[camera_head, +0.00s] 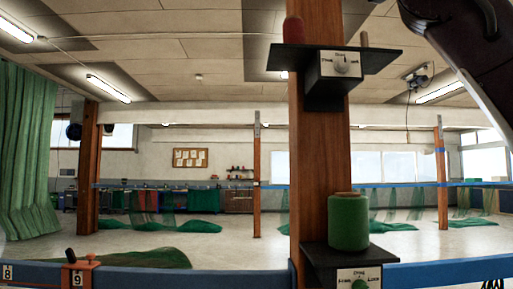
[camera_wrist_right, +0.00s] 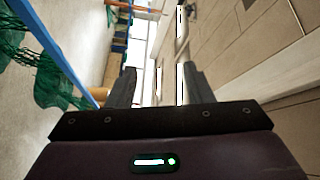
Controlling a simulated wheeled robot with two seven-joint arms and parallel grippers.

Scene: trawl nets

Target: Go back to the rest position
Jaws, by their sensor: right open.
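My right gripper (camera_wrist_right: 158,84) shows in the right wrist view, its two fingers apart with nothing between them. That view is turned on its side and looks across the room. In the head view a dark part of my right arm reaches in at the top right corner, and its fingers are out of that view. My left gripper is not in view. A wooden post (camera_head: 321,180) stands ahead, with a green twine spool (camera_head: 348,222) on its lower dark shelf and a red spool (camera_head: 293,30) on its upper shelf (camera_head: 275,57).
Dial boxes (camera_head: 341,64) sit at the shelves. Green netting (camera_head: 150,257) lies on the floor behind, and a green curtain (camera_head: 28,150) hangs at the left.

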